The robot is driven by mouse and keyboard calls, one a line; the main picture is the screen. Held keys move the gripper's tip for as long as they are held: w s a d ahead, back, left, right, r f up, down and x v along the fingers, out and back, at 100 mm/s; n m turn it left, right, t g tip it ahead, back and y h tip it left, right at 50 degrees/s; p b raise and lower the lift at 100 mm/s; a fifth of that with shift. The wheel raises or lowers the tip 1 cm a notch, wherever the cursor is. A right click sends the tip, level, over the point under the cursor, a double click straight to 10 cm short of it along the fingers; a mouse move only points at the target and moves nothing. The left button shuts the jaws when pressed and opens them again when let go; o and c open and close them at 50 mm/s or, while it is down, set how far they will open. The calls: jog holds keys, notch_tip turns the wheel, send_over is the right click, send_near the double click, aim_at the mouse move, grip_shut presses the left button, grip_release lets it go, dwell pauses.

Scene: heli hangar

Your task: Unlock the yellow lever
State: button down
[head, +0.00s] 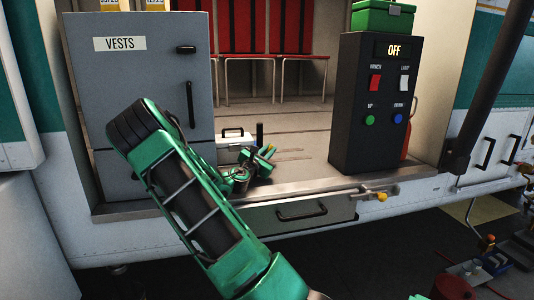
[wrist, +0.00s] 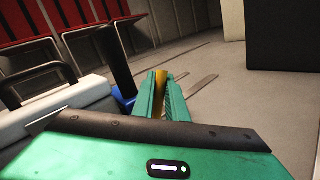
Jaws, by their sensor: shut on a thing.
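A narrow yellow piece, which I take as the yellow lever (wrist: 160,81), shows between my green fingers in the wrist view. My gripper (wrist: 162,90) is shut on it, and the fingers hide most of it. In the head view my gripper (head: 268,153) is low over the cabin floor, just right of the grey vests cabinet. A black upright post with a blue base (wrist: 117,62) stands close to the left of my fingers. Whether the post and the lever are joined cannot be told.
A white case with a black handle (wrist: 70,108) is left of the gripper. The grey vests cabinet (head: 147,75) and black control box (head: 370,125) flank the cabin floor. Red seats (head: 265,40) are behind.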

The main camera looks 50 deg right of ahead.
jog(key=shift+s, duration=0.1)
jog(key=c, duration=1.8)
grip_release()
jog(key=shift+o, duration=0.2)
jog(key=v, duration=1)
jog(key=shift+a, duration=0.4)
